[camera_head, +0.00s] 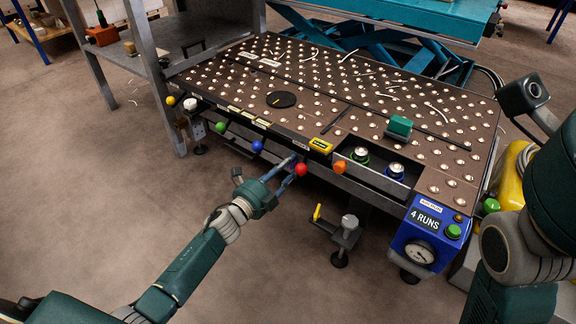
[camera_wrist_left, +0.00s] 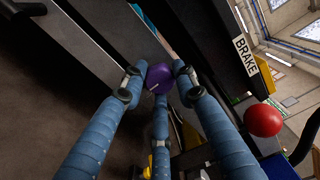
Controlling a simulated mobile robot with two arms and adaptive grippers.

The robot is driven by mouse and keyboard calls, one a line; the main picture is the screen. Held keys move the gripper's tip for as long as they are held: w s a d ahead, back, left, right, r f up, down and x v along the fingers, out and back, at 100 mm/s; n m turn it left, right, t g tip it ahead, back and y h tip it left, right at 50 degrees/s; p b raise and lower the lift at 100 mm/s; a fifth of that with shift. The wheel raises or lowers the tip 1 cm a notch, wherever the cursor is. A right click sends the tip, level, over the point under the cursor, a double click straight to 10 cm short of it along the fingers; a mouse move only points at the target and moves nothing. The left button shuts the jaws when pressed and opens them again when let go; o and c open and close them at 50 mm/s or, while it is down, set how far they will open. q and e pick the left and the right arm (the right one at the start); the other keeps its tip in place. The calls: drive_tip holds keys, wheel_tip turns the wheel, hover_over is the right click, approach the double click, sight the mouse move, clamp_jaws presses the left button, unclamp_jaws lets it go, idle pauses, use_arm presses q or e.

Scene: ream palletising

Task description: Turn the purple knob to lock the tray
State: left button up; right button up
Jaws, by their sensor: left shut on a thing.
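The purple knob (camera_wrist_left: 159,78) shows in the left wrist view, between the fingertips of my left gripper (camera_wrist_left: 158,82). The blue fingers close around it from both sides, with a third finger below. In the head view my left gripper (camera_head: 288,170) reaches the front edge of the ball-topped table (camera_head: 290,141), between the blue and red knobs. There the fingers hide most of the purple knob. My right arm (camera_head: 548,190) is at the right edge; its gripper is out of view. I cannot tell which part is the tray.
A red knob (camera_head: 301,169) is just right of my left gripper, and it also shows beside the BRAKE label in the left wrist view (camera_wrist_left: 263,120). Blue (camera_head: 257,146) and orange (camera_head: 339,167) knobs are along the same edge. A blue gauge box (camera_head: 425,236) stands at the right corner.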

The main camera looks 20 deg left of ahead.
use_arm(q)
drive_tip(key=shift+a, duration=0.15)
drive_tip(key=o, duration=1.1)
drive_tip(key=shift+o, duration=0.2)
drive_tip(key=v, duration=1.2)
drive_tip(key=shift+r, duration=0.1)
